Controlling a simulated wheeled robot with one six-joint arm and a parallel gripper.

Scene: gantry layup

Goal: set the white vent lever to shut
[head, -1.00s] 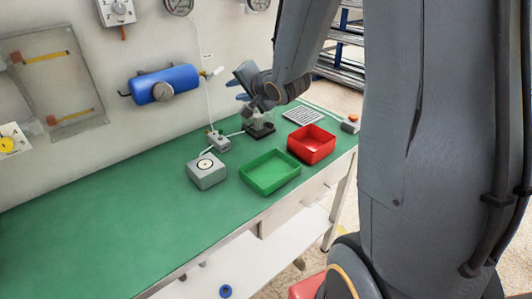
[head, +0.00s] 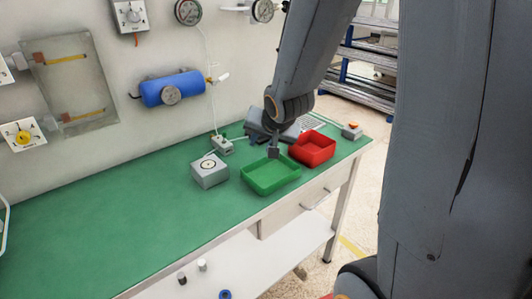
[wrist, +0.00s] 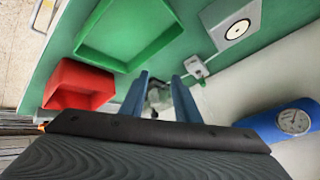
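A small white lever (head: 221,78) sticks out at the right end of the blue tank (head: 180,87) on the wall. I take it for the vent lever; its setting is too small to tell. The tank also shows at the right of the wrist view (wrist: 272,122), where I cannot make out the lever. My gripper (wrist: 160,84) is open, its two blue fingers apart with nothing gripped. In the head view it is partly hidden by my arm, over the back of the bench, right of and below the lever, and apart from it.
On the green bench (head: 110,215) stand a grey box (head: 209,172), a green tray (head: 271,190), a red tray (head: 314,157) and a small valve block (head: 222,145). Gauges (head: 188,12) hang above the tank. The bench's left part is clear.

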